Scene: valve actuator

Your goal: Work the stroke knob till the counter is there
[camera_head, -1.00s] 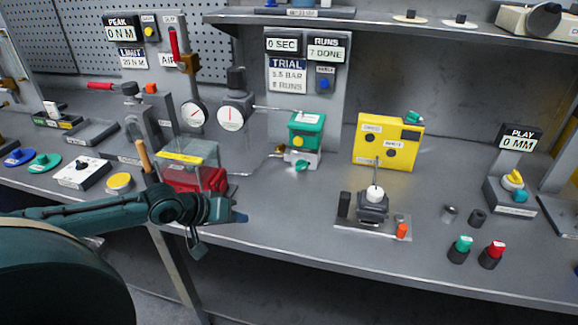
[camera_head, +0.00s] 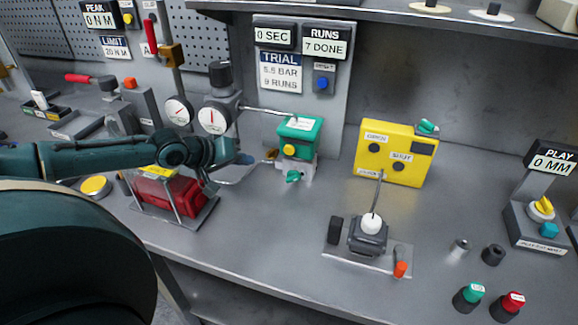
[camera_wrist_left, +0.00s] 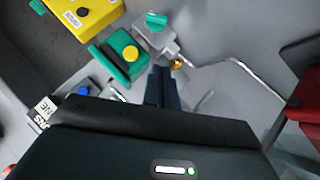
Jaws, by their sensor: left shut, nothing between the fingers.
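The green actuator box (camera_head: 306,131) stands on a pale valve body at mid-bench. It has a yellow knob (camera_head: 289,150) on its front and a teal handle (camera_head: 294,176) below. No readable label tells which is the stroke knob. The RUNS counter (camera_head: 325,46) reads 7 DONE; the TRIAL card (camera_head: 281,72) shows 5.5 bar and apparently 9 runs. My left gripper (camera_head: 243,158) is shut and empty, left of the box and apart from it. In the left wrist view, its fingertips (camera_wrist_left: 162,75) point toward the brass fitting (camera_wrist_left: 176,63), beside the yellow knob (camera_wrist_left: 131,53).
Two gauges (camera_head: 213,117) and a thin pipe stand behind my left gripper. A red unit in a clear-topped frame (camera_head: 172,195) sits under my forearm. A yellow box (camera_head: 394,153) and a small plated device (camera_head: 368,236) stand to the right. The bench before the green box is clear.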

